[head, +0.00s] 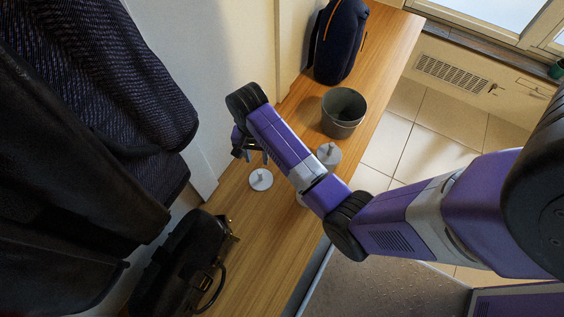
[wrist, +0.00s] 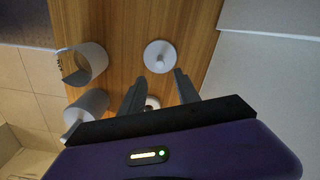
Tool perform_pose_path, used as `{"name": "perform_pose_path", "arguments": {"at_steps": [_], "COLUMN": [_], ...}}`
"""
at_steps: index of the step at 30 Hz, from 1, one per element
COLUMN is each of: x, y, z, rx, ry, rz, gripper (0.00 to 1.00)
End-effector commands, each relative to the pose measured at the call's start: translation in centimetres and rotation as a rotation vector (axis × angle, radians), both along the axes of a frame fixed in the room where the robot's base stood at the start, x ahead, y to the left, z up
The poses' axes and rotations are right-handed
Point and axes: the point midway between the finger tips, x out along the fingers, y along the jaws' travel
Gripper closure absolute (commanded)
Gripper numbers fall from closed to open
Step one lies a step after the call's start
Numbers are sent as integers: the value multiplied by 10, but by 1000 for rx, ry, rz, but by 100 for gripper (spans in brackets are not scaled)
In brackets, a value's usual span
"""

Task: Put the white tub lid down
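A white round lid with an upright knob (head: 261,179) lies flat on the wooden bench. In the wrist view the same lid (wrist: 160,56) lies just beyond my fingertips, with nothing touching it. My gripper (wrist: 157,82) has its fingers spread apart and empty; in the head view my gripper (head: 252,153) hangs above the bench by the lid. A pale cylindrical tub (wrist: 88,62) stands left of the lid in the wrist view. Another pale cylinder (wrist: 85,108) stands below it. A small white thing (wrist: 152,103) shows between my fingers, mostly hidden.
A white knobbed container (head: 328,153) stands on the bench (head: 248,240) beside my arm. A dark grey bucket (head: 343,115) and a dark backpack (head: 340,42) are farther along. A black handbag (head: 182,262) sits at the near end. Coats (head: 75,130) hang on the left.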

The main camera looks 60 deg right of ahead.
Motion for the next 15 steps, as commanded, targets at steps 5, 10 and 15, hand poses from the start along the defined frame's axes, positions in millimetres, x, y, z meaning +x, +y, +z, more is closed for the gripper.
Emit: {"name": "perform_pose_path", "arguments": {"at_steps": [5, 10, 15], "x": [-4, -29, -65], "y": [4, 23, 50], "z": [-7, -35, -53], "rx": [-7, -53, -137], "ry": [-16, -120, -290], "rz": [18, 129, 301], "gripper": [62, 62, 62]}}
